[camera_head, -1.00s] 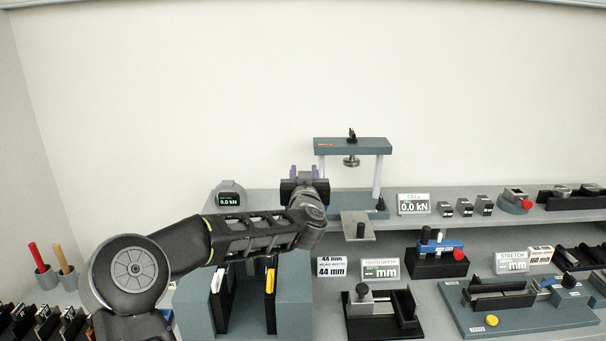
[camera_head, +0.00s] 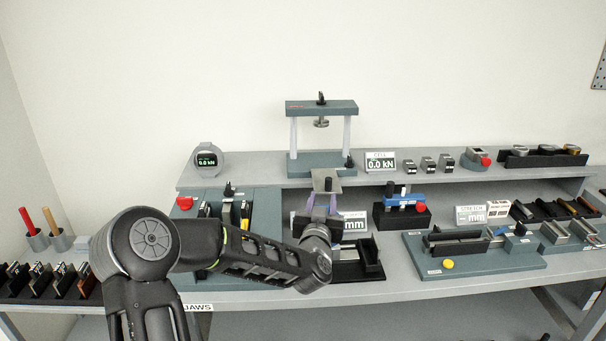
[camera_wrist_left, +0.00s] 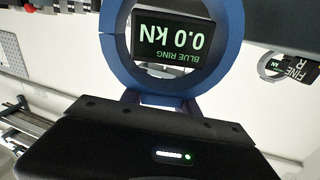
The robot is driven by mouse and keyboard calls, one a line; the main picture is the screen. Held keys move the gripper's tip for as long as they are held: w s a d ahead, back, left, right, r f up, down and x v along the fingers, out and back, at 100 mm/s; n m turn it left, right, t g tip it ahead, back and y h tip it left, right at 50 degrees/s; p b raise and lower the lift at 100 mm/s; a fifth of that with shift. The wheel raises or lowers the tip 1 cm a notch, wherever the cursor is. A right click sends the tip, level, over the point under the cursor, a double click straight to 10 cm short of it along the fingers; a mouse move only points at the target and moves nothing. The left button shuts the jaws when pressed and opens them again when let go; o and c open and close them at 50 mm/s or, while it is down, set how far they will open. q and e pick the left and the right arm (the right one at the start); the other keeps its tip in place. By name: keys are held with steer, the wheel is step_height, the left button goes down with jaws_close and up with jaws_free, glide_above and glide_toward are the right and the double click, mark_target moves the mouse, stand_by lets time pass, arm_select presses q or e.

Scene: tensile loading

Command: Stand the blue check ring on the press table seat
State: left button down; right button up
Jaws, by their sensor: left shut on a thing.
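The blue check ring (camera_wrist_left: 116,48) fills the upper middle of the left wrist view, upside down, with a dark display reading 0.0 kN inside it. My left gripper (camera_head: 322,203) is shut on the ring's rim. In the head view I cannot make out the ring at the gripper. The press (camera_head: 320,107) stands on the raised shelf behind the gripper, with two pale posts and a blue-grey base (camera_head: 306,166). A grey plate (camera_head: 342,181) with a dark knob projects in front of it, just beyond my fingertips. I cannot tell which part is the seat. My right gripper is out of view.
A round gauge (camera_head: 206,161) stands left of the press and a cell readout card (camera_head: 380,162) right of it. A black stand with a blue piece (camera_head: 405,198) is right of the gripper. A blue-grey fixture (camera_head: 268,215) is behind my forearm. The bench is crowded.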

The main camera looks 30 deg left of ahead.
arm_select(q)
steer(key=s+d+f+m+h, duration=0.2)
steer(key=d+f, duration=0.3)
steer(key=d, duration=0.5)
steer(key=s+d+f+m+t+h, duration=0.1)
steer(key=d+f+h, duration=0.4)
steer(key=d, duration=0.5)
steer(key=shift+s+m+t+h, duration=0.3)
steer(key=shift+s+m, duration=0.6)
steer(key=shift+a, duration=0.1)
